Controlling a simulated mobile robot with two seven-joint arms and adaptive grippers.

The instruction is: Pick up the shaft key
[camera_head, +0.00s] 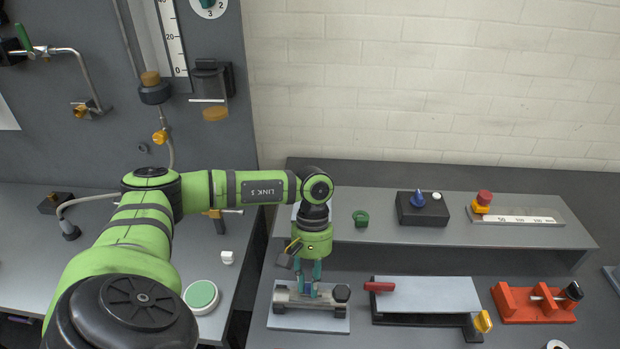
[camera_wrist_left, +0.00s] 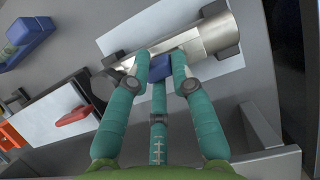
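A metal shaft (camera_head: 300,299) lies across a light plate (camera_head: 285,321) on the bench, with dark supports and a dark end. My left gripper (camera_head: 309,294) points down over the shaft's middle, its teal fingers reaching the shaft. In the left wrist view, the fingers (camera_wrist_left: 160,63) converge at the shaft (camera_wrist_left: 203,38). A small blue block (camera_wrist_left: 160,69), which looks like the shaft key, sits between or just behind the fingertips. The fingers partly hide it, and I cannot tell whether they grip it. My right gripper is not in view.
A plate with a red handle (camera_head: 380,287) and a red fixture (camera_head: 535,303) stand to the right of the shaft. On the raised shelf behind are a green ring (camera_head: 360,217), a black box (camera_head: 420,209) and a scale (camera_head: 518,216). Free shelf room lies between them.

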